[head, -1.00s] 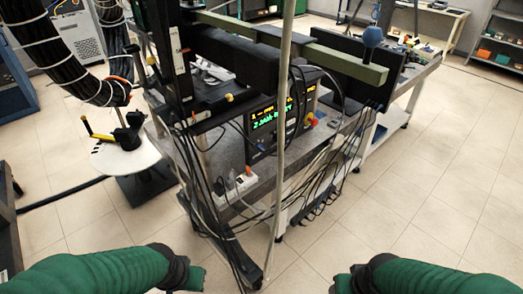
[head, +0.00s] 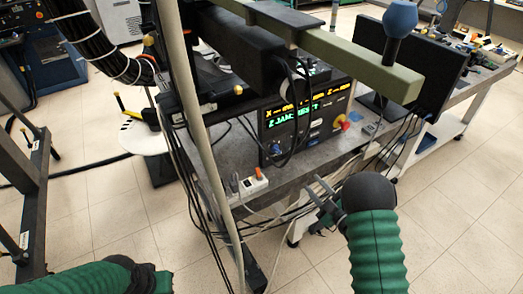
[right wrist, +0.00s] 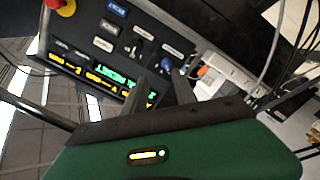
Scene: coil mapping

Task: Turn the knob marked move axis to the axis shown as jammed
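The control box (head: 305,115) stands on the grey bench, its front panel facing me. Its display has a yellow line with X and Z, and a green line that seems to begin "Z JAM"; the rest is unclear. In the right wrist view, the panel (right wrist: 110,35) has a blue knob (right wrist: 165,63) and a dark knob or switch (right wrist: 137,48). The labels are too small to read, so I cannot tell which is marked move axis. My right gripper (head: 318,188) is open and empty, in front of and below the box. My left gripper (head: 150,281) is at the bottom edge, its fingers unclear.
A red stop button (head: 342,123) is on the box's right side. A pale upright pole (head: 205,145) and hanging cables stand left of the box. A green beam (head: 345,47) with a blue ball-topped post crosses above. A white power strip (head: 247,184) lies on the bench edge.

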